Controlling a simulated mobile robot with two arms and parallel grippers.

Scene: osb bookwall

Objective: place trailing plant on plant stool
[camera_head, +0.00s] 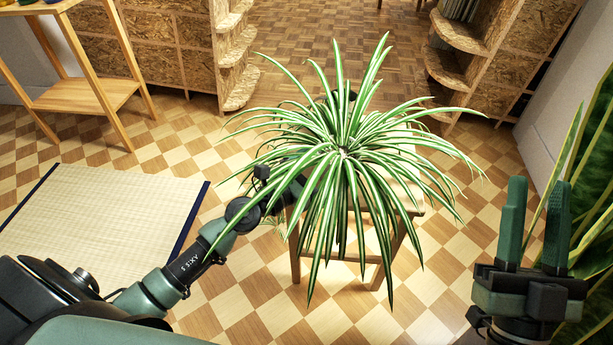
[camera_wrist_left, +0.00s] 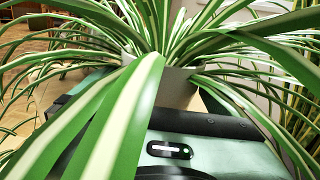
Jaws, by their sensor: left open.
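The trailing plant (camera_head: 345,150), with long green-and-white striped leaves, is above the wooden plant stool (camera_head: 410,190). Leaves hide its pot in the head view, so I cannot tell there how the pot meets the seat. The left wrist view shows part of the pale pot (camera_wrist_left: 178,88) just beyond my gripper body, with leaves (camera_wrist_left: 115,115) hanging across the camera. My left gripper (camera_head: 290,190) is open at the plant's left side, its fingers mostly hidden by leaves. My right gripper (camera_head: 535,225) is open and empty at the right, fingers pointing up, apart from the plant.
A tatami mat (camera_head: 105,220) lies on the checkered floor at the left. A wooden side table (camera_head: 90,95) stands behind it. Shelves with rounded ends (camera_head: 235,60) stand at the back. Another tall-leaved plant (camera_head: 590,170) is at the right edge, close to my right gripper.

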